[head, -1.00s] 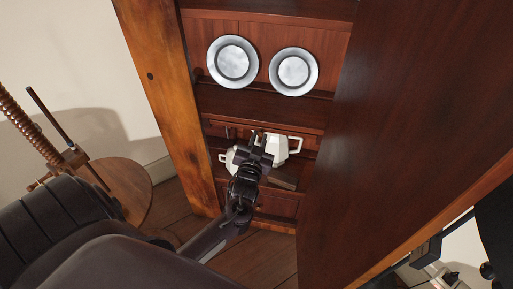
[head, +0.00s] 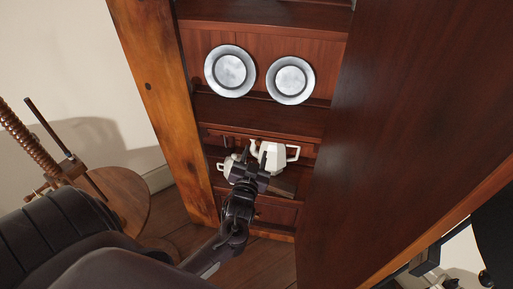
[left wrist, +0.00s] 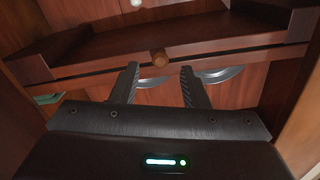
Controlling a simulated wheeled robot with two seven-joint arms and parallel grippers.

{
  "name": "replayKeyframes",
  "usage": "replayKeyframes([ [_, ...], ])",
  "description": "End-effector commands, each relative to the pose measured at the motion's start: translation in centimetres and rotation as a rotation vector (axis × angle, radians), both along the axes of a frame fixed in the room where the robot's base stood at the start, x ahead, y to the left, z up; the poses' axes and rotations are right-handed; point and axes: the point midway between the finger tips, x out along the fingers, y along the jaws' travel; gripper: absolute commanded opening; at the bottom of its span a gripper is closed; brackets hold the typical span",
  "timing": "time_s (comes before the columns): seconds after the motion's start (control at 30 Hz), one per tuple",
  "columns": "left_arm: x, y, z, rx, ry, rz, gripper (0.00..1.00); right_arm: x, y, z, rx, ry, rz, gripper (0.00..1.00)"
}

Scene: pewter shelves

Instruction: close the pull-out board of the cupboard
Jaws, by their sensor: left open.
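The cupboard's pull-out board (head: 262,114) appears as a dark horizontal surface below the two plates in the head view; how far it stands out is hard to tell. My left gripper (head: 253,160) is in front of the cupboard, lower than the board in the head picture. Its two fingers (left wrist: 158,80) are spread and empty, pointing towards the edge near the knob, with no clear contact. My right gripper is out of view.
Two pewter plates (head: 230,71) (head: 290,80) stand on the shelf above. A white teapot (head: 272,156) is behind my left gripper. The cupboard's side walls (head: 155,100) (head: 400,120) flank the opening. A round wooden table with a screw (head: 115,200) stands at left.

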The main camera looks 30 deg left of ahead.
Motion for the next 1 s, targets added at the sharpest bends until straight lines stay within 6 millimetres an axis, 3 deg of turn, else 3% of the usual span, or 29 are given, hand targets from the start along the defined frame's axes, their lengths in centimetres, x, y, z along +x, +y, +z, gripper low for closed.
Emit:
replayKeyframes([
  [0.1,-2.0,-0.8,0.0,-0.002,0.001,0.001,0.41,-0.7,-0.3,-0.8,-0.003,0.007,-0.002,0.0],
  [0.3,-3.8,-1.6,0.1,-0.001,-0.001,0.001,0.41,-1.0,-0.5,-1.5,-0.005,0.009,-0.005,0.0],
  [0.87,-4.0,-1.6,0.0,-0.001,-0.001,0.0,0.41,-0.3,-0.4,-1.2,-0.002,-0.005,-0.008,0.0],
  [1.0,-4.1,-2.4,-2.2,-0.031,0.072,-0.026,0.41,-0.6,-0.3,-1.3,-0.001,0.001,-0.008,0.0],
])
